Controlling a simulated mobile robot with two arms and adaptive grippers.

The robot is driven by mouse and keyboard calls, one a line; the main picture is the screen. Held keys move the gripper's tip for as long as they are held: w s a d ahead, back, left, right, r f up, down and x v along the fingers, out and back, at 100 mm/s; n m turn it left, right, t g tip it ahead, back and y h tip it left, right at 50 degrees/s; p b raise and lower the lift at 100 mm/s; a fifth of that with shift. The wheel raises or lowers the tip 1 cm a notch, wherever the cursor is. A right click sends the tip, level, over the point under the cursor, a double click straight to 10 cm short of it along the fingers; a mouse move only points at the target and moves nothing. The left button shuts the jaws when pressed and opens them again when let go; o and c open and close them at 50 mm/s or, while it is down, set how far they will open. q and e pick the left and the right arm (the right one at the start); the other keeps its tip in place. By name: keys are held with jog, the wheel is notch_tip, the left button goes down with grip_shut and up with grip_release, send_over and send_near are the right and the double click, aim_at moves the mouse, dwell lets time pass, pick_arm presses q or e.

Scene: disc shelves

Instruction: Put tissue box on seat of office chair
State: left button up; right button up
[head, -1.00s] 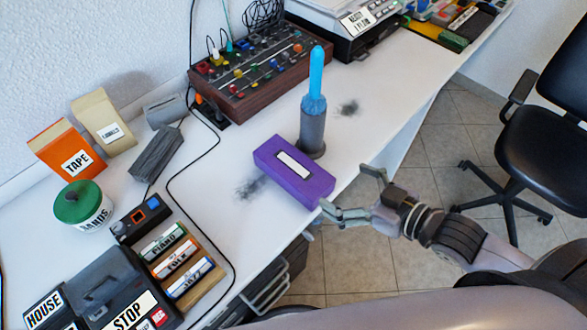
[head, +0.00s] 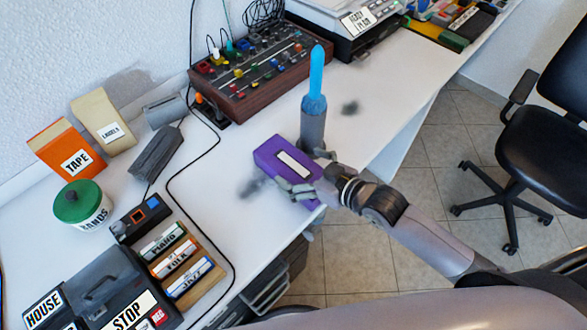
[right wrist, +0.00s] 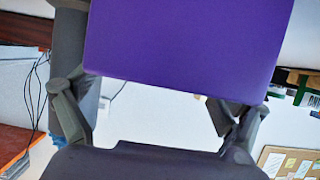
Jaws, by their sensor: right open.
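The purple tissue box (head: 268,152), with a pale slot on top, lies on the white desk near its front edge. My right gripper (head: 304,170) is open at the box's near right end, with one finger on each side of it. In the right wrist view the box (right wrist: 185,45) fills the upper middle, between and beyond the spread fingers; I cannot tell whether they touch it. The black office chair's seat (head: 545,150) is at the right, empty where it shows. My left gripper is not in view.
A grey cylinder (head: 312,125) with a blue top stands close beside the box and my right gripper's far finger. A mixer (head: 250,85), black cable and label holder (head: 185,262) lie around. Tiled floor (head: 420,205) separates desk and chair.

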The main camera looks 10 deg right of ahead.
jog(key=shift+x, duration=1.5)
jog(key=shift+s, duration=0.1)
jog(key=shift+c, duration=0.4)
jog(key=shift+f, duration=0.15)
jog(key=c, duration=1.3)
jog(key=shift+c, duration=0.2)
